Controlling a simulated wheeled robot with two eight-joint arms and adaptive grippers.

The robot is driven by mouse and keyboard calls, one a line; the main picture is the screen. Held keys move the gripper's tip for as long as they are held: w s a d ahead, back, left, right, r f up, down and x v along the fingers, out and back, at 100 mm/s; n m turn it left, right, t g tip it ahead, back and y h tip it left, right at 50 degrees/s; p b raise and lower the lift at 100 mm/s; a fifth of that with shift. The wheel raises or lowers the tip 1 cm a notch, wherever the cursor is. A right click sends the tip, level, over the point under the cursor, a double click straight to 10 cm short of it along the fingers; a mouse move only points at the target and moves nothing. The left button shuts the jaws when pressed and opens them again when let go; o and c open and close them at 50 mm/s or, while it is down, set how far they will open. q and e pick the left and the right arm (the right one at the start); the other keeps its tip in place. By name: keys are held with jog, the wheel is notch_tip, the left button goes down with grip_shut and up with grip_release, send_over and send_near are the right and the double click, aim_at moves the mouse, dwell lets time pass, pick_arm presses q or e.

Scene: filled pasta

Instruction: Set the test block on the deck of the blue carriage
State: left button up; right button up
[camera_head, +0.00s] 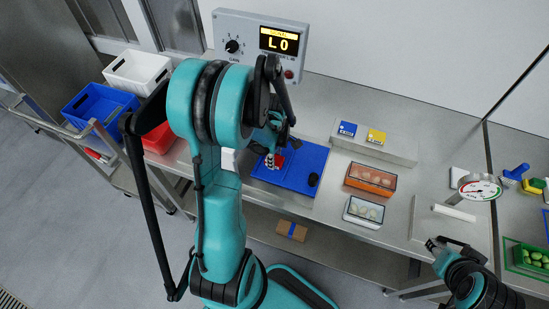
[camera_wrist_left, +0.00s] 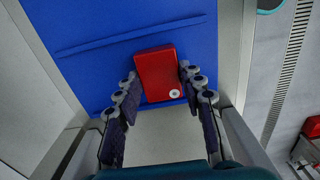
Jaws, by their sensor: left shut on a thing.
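The test block, a red block with a small white disc, shows in the left wrist view (camera_wrist_left: 158,72) between my left fingertips. It also shows partly in the head view (camera_head: 280,161). My left gripper (camera_wrist_left: 160,88) is shut on the block. The blue carriage (camera_head: 297,176) has a flat deck, which fills the upper part of the left wrist view (camera_wrist_left: 85,40). The block appears over the deck; whether it touches the deck I cannot tell. My left arm hides part of the carriage. My right gripper (camera_head: 440,246) is at the lower right, away from the carriage.
A grey control box (camera_head: 262,45) with a lit display reading "L0" stands behind. White (camera_head: 138,70), blue (camera_head: 98,105) and red (camera_head: 160,137) bins are at the left. Orange (camera_head: 370,180) and clear (camera_head: 363,212) boxes stand right of the carriage. A round dial (camera_head: 480,188) is farther right.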

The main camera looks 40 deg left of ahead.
pick_arm(q)
jog(key=shift+r, duration=0.1)
jog(key=o, duration=0.7)
jog(key=shift+f, duration=0.2)
jog(key=o, duration=0.4)
jog(key=shift+r, duration=0.15)
